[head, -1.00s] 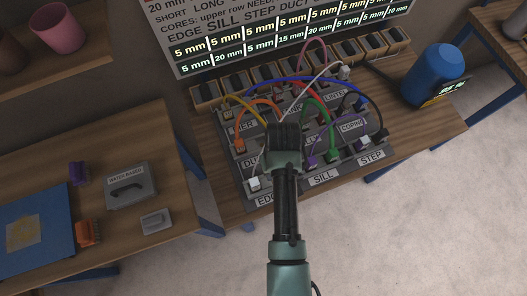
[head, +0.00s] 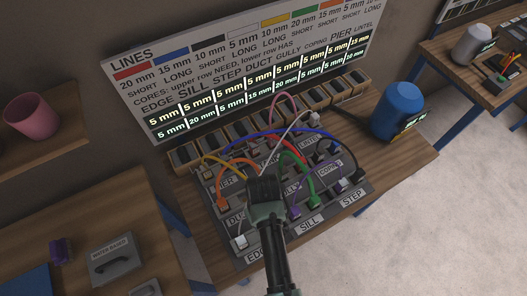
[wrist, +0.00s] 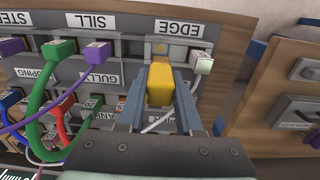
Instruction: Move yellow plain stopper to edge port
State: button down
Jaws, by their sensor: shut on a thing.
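My gripper (wrist: 158,92) is shut on the yellow stopper (wrist: 159,80), a plain yellow block between its two blue-grey fingers. The edge port's label, EDGE (wrist: 181,27), is at the top of the wrist view, just beyond the stopper. The stopper's far end covers or sits before the slot left of a white plug, and I cannot tell whether they touch. The white plug (wrist: 202,62) sits beside it with a white cable running under my gripper. In the head view my gripper (head: 263,192) is over the panel's lower left and hides the stopper.
The sloped panel carries several coloured cables, including a green one (wrist: 37,110) and purple plugs (wrist: 97,52) near SILL. A row of wooden blocks stands behind it. A blue canister (head: 398,110) is to the right. A grey case (head: 112,257) lies on the left table.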

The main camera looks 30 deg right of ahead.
jog(key=shift+f+b, duration=1.6)
jog(key=shift+f, duration=0.9)
jog(key=shift+f+b, duration=0.9)
jog(key=shift+f, duration=1.15)
jog(key=c, duration=0.5)
grip_release()
jog(key=shift+r, duration=0.1)
notch_tip(320, 180, up, 13)
jog(key=shift+f+b, duration=0.1)
jog(key=shift+b, duration=0.5)
dwell(0.4)
